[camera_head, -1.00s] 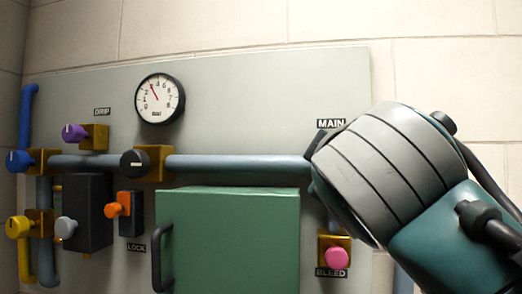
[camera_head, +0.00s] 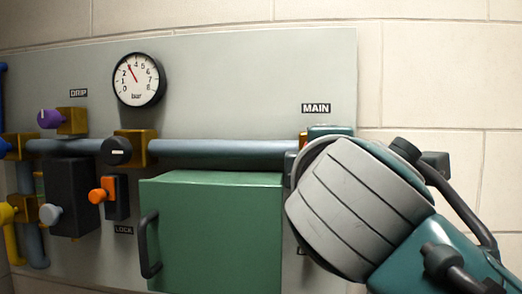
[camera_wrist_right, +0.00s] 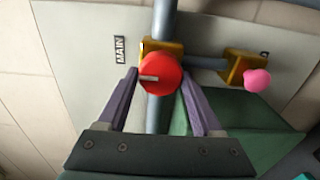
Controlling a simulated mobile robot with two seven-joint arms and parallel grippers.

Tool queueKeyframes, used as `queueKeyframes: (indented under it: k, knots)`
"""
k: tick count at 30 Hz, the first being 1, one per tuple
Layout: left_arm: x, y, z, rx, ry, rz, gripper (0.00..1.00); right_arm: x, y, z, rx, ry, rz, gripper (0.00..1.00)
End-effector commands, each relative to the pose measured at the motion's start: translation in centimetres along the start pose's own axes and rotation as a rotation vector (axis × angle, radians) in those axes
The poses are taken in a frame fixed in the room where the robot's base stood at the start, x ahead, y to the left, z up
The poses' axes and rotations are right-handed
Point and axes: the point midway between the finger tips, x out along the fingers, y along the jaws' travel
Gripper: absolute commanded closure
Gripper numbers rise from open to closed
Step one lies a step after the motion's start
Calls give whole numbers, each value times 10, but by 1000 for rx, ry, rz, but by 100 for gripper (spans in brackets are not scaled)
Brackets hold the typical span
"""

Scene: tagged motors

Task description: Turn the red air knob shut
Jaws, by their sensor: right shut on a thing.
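The red air knob (camera_wrist_right: 160,76) shows in the right wrist view, on a brass valve body (camera_wrist_right: 178,49) beside the MAIN label (camera_wrist_right: 120,49). A pale mark on its face lies roughly across the grey-blue pipe (camera_wrist_right: 165,18). My right gripper (camera_wrist_right: 158,78) has one purple finger on each side of the knob and is shut on it. My left gripper is not in view.
A pink knob (camera_wrist_right: 257,80) sits close beside the red one. A green box (camera_head: 212,225) with a dark handle (camera_head: 148,245) juts out below the pipe. Orange (camera_head: 103,190), black (camera_head: 116,151) and purple (camera_head: 51,119) knobs are further left. A gauge (camera_head: 139,80) reads about 3.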

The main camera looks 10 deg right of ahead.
Motion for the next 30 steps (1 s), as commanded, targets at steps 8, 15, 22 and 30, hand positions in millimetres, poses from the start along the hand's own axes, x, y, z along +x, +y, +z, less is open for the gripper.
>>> queueKeyframes:
  k: [8, 15, 22, 30]
  knots:
    - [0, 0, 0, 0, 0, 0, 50, 0, -2, 0, -10, 0, -3, 88]
    - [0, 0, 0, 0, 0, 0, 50, 0, -2, 0, -9, 0, -3, 22]
    - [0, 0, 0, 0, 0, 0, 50, 0, -1, 0, -8, 0, -1, 3]
    - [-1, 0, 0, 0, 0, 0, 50, 1, 0, 1, -7, 1, 0, 3]
